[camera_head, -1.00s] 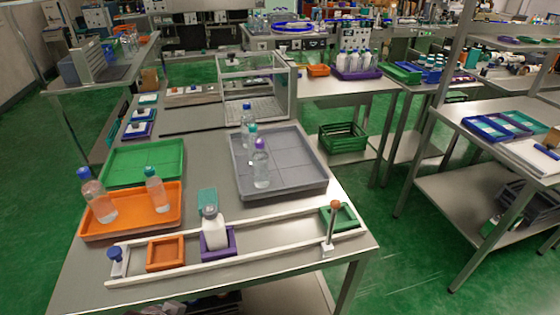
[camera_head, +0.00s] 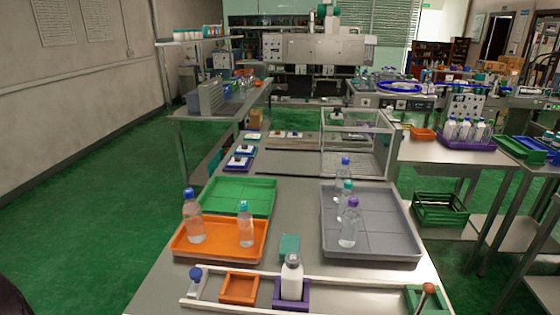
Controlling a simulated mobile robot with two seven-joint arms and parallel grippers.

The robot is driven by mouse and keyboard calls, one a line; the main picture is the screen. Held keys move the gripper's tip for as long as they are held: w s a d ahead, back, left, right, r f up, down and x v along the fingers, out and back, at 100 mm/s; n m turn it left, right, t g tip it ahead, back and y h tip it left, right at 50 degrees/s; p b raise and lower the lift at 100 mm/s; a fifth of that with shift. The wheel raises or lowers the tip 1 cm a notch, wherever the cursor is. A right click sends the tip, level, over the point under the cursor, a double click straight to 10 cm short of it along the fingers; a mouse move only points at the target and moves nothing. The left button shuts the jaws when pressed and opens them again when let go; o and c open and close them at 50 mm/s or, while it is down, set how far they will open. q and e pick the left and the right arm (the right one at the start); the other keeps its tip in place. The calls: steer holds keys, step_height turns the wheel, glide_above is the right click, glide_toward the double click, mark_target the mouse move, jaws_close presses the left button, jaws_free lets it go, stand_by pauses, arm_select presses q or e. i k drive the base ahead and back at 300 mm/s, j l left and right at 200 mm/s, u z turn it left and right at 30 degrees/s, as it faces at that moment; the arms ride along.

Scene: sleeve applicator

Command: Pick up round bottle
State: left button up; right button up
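Several bottles stand on the near table. A clear bottle with a blue cap (camera_head: 195,222) and a clear one with a teal cap (camera_head: 245,227) stand in the orange tray (camera_head: 186,256). In the grey tray (camera_head: 400,246) stand bottles with a blue cap (camera_head: 343,172), a teal cap (camera_head: 343,194) and a purple cap (camera_head: 349,228). A white bottle (camera_head: 291,280) stands in a purple square holder (camera_head: 278,294). I cannot tell which one the task calls the round bottle. Neither of my grippers is in view.
A green tray (camera_head: 240,196) behind the orange one is empty. A white-railed strip (camera_head: 225,302) at the front holds an empty orange holder (camera_head: 239,289) and a green holder (camera_head: 413,293). A clear-walled box (camera_head: 355,143) stands behind. Green floor is open on the left.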

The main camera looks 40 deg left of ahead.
mark_target(191, 211)
steer(key=u, duration=1.85)
